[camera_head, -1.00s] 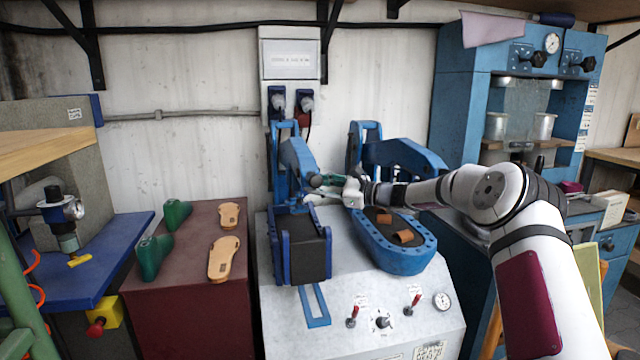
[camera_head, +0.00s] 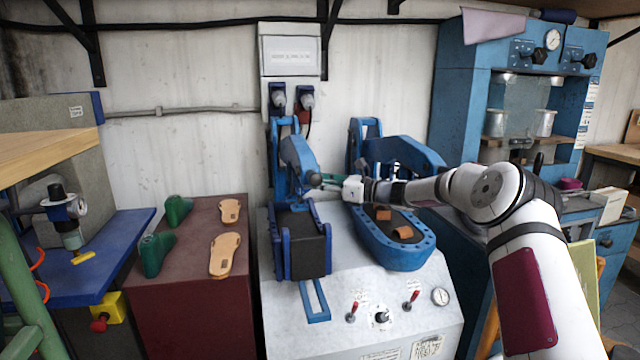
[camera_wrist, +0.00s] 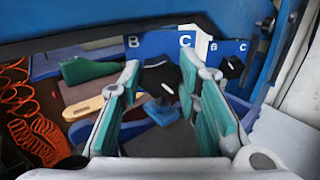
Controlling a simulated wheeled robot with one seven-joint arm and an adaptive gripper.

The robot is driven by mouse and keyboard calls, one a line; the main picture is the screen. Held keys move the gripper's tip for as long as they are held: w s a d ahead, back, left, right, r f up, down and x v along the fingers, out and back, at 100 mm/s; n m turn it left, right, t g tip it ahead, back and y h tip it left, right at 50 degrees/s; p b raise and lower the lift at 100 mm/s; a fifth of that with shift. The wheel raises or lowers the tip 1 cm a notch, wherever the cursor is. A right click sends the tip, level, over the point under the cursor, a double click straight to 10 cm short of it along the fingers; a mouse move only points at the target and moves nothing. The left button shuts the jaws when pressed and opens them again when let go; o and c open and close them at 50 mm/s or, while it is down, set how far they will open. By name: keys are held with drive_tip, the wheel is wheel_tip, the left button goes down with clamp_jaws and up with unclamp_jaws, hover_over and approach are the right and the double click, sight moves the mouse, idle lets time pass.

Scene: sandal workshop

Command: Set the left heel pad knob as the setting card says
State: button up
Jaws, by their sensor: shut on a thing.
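In the wrist view a black knob (camera_wrist: 159,76) with a white mark stands between my fingers, in front of a blue plate lettered B and C. My gripper (camera_wrist: 160,78) has its teal pads on both sides of this knob and is shut on it. In the head view my gripper (camera_head: 322,179) is at the blue arm of the left press station (camera_head: 301,242), and the knob is mostly hidden by the fingers. A second black knob (camera_wrist: 231,67) with its own B and C letters is to the right.
The right press station (camera_head: 400,256) holds brown pieces. Red levers (camera_head: 352,311) and a gauge (camera_head: 440,296) are on the machine's sloping front. Green shoe forms (camera_head: 156,254) and tan soles (camera_head: 224,255) lie on the dark red bench (camera_head: 190,310) at left.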

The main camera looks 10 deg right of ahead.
drive_tip(key=shift+f, duration=0.15)
drive_tip(key=o, duration=1.2)
drive_tip(key=shift+c, duration=0.2)
drive_tip(key=v, duration=1.2)
drive_tip(key=shift+d, duration=0.1)
